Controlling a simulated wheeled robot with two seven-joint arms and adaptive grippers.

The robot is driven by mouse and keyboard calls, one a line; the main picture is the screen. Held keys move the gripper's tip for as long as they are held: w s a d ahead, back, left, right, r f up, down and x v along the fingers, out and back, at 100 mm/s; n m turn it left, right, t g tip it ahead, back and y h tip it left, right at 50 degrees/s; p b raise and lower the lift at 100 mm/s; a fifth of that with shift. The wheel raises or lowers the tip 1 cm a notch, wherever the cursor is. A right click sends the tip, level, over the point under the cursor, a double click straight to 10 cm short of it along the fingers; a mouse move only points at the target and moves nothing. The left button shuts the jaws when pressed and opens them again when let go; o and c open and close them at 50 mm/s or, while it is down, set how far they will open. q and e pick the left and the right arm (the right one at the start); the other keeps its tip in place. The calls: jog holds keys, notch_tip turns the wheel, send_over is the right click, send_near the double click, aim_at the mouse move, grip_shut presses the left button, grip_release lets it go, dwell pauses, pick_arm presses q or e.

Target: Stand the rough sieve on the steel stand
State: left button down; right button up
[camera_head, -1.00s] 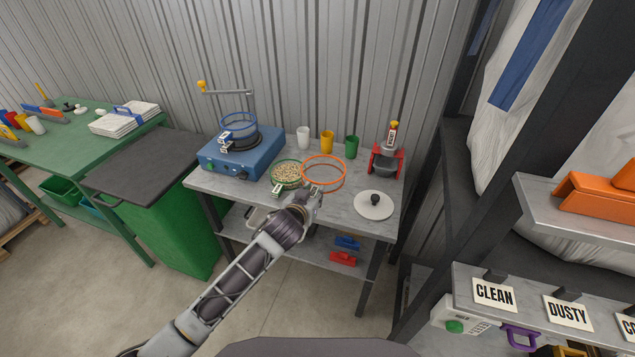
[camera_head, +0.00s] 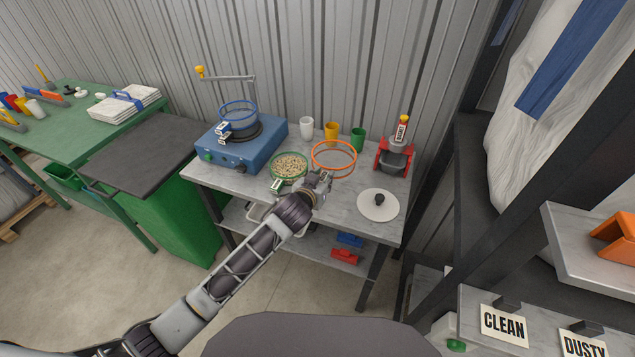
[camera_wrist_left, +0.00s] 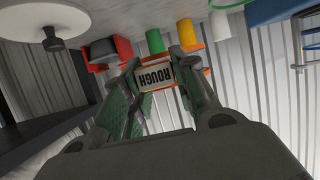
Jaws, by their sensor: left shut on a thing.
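The rough sieve (camera_head: 334,143) is an orange ring seen in the head view above the back of a grey-topped bench. Its white tag reading ROUGH (camera_wrist_left: 156,75) shows between the fingers in the left wrist view. My left gripper (camera_head: 324,182) is shut on the sieve's tag end; its fingers (camera_wrist_left: 158,88) sit on either side of the tag. The ring looks roughly level and clear of the bench top, though the exact gap is hard to judge. I cannot tell for sure which thing is the steel stand. My right gripper is not in view.
The bench top (camera_head: 325,214) holds a blue machine (camera_head: 266,138) with a blue sieve, a green sieve of pellets (camera_head: 290,167), a white cup (camera_head: 307,127), a yellow cup (camera_head: 332,131), a green cup (camera_head: 358,138), a red holder (camera_head: 394,155) and a round lid (camera_head: 378,207).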

pick_arm(q)
jog(key=shift+f, duration=3.1)
jog(key=shift+f, duration=0.1)
jog(key=shift+f, duration=1.75)
jog(key=shift+f, duration=0.65)
jog(key=c, duration=1.1)
grip_release()
jog(key=shift+r, duration=0.15)
